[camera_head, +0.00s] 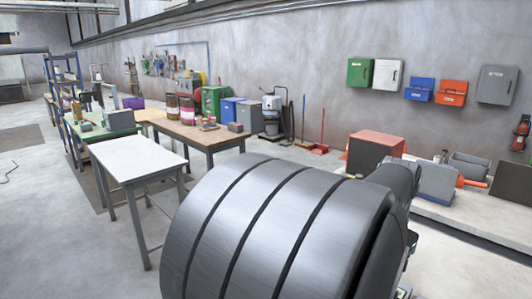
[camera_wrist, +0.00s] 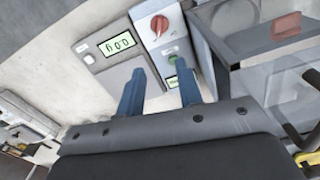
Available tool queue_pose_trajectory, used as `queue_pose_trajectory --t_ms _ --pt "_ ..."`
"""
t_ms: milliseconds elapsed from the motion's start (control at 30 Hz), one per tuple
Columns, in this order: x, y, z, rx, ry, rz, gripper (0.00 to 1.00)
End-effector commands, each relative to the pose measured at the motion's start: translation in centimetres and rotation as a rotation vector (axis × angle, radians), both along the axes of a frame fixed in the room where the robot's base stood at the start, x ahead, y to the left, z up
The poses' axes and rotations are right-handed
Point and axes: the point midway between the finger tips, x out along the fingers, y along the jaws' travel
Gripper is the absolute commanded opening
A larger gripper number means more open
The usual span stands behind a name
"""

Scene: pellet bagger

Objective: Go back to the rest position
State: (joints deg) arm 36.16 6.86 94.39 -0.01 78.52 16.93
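My gripper (camera_wrist: 160,70) shows in the wrist view with two blue fingers. They stand apart, with nothing held between them. Beyond the fingertips is a grey control box (camera_wrist: 158,20) with a red rotary knob, a green button and a small green display. Left of it is a grey panel (camera_wrist: 109,62) with a display that seems to read 0.0 g. I cannot tell whether the fingers touch either one. In the head view my own large grey arm link fills the lower middle, and my gripper does not show there.
A transparent-walled box (camera_wrist: 262,62) is close on the right in the wrist view. In the head view a white-topped table (camera_head: 137,157) and a wooden workbench (camera_head: 200,136) stand at left. A long low counter (camera_head: 445,212) with boxes runs along the right wall. Open floor lies left.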

Motion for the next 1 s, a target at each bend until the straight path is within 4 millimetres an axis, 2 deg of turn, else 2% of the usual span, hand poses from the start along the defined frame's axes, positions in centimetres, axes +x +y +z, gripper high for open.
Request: queue_pose_trajectory --t_ms 67,100,200,400,800,1000 --pt "-0.8 1.1 0.0 0.002 0.001 0.003 0.33" --pt "-0.8 1.1 -1.1 0.005 0.006 0.002 0.33" --pt "-0.8 1.0 -2.6 0.004 0.005 0.001 0.33" --pt "-0.7 1.0 -4.3 0.003 0.005 0.001 0.33" --pt "-0.7 0.9 -4.5 0.002 0.003 0.001 0.33" --pt "-0.7 0.9 -3.0 -0.001 -0.001 0.001 0.33"
